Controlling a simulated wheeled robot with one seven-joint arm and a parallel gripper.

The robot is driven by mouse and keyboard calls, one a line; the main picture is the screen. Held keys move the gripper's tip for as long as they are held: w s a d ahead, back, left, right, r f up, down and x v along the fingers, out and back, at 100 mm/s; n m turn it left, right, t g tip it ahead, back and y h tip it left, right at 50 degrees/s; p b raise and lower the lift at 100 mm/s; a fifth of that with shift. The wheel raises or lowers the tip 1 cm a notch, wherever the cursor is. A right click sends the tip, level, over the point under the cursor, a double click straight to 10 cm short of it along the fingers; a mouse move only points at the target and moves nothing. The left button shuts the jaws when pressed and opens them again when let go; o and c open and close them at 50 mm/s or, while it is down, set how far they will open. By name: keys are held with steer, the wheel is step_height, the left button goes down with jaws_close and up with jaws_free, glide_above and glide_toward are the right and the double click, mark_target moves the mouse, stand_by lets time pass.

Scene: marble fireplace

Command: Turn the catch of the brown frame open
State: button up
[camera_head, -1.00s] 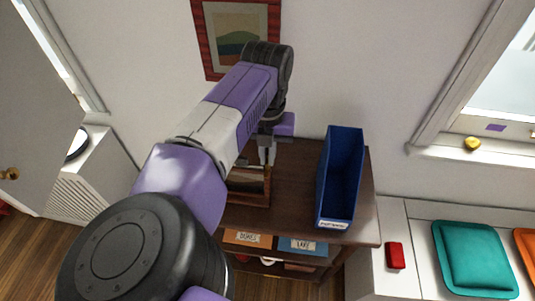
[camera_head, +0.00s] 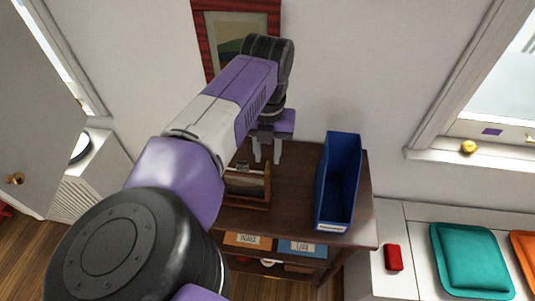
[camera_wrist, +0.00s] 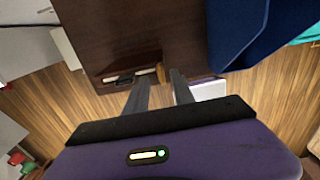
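A brown wooden frame (camera_head: 247,202) stands on the left part of the dark cabinet top, partly behind my arm in the head view. Small dark and pale parts show at its top; I cannot make out the catch or how it is turned. My gripper (camera_head: 267,158) points down just behind and to the right of the frame, its two pale fingers apart with nothing between them. In the wrist view my gripper (camera_wrist: 158,76) also shows spread fingers, near a small dark and cream piece that I cannot identify for certain.
A tall blue bin (camera_head: 338,185) stands on the cabinet top (camera_head: 294,190) right of my gripper. Labelled boxes (camera_head: 302,246) sit on the shelf below. A red-framed picture (camera_head: 205,45) hangs behind my arm. A window sill and a teal cushion (camera_head: 468,260) are at right.

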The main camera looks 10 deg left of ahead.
mark_target(267, 164)
step_height(267, 164, up, 5)
steer(key=shift+f+p, duration=0.1)
steer(key=shift+p, duration=0.95)
